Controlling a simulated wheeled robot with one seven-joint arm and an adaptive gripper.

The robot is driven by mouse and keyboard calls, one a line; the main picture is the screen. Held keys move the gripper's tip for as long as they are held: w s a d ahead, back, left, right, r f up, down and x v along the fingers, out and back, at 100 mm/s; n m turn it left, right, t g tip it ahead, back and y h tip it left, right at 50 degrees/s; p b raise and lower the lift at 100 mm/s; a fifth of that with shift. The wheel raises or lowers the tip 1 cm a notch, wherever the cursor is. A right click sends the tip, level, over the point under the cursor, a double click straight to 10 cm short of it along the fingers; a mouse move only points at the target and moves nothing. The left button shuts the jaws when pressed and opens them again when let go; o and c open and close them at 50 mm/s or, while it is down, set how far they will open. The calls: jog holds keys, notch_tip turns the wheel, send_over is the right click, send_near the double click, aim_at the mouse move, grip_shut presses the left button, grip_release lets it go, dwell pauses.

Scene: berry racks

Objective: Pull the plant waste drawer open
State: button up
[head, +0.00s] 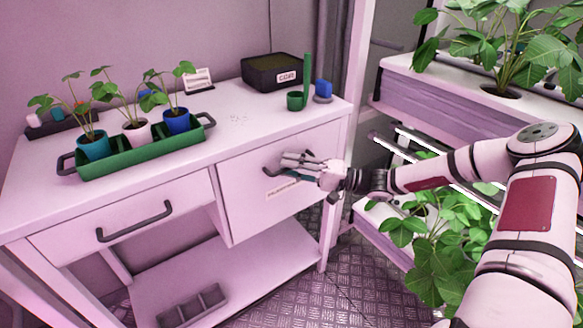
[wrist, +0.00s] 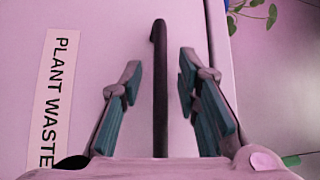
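The plant waste drawer (head: 240,201) is the deep white front on the right of the bench, and it looks shut. Its label (head: 284,190) reads PLANT WASTE in the wrist view (wrist: 54,100). Its dark bar handle (head: 268,171) is partly hidden by my gripper in the head view. My gripper (head: 287,166) is at the drawer front. In the wrist view my gripper (wrist: 160,80) is open, with the handle (wrist: 159,95) running between its two fingers and a visible gap on each side.
A shallower drawer (head: 65,240) with a dark handle (head: 135,222) is on the left. On the bench top are a green tray (head: 150,155) of potted seedlings, a dark box (head: 272,72) and a green pot (head: 296,101). Planted racks (head: 430,90) stand close on the right.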

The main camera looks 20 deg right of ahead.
grip_shut()
jog(key=s+d+p, duration=0.3)
jog(key=s+p, duration=0.2)
jog(key=s, duration=0.5)
jog(key=s+d+p, duration=0.3)
jog(key=s+p, duration=0.2)
jog(key=s, duration=0.5)
jog(key=shift+s+d+p, duration=0.2)
jog(key=shift+d+p, duration=0.15)
jog(key=shift+p, duration=0.05)
jog(key=shift+f, duration=0.1)
grip_release()
jog(key=v, duration=1.2)
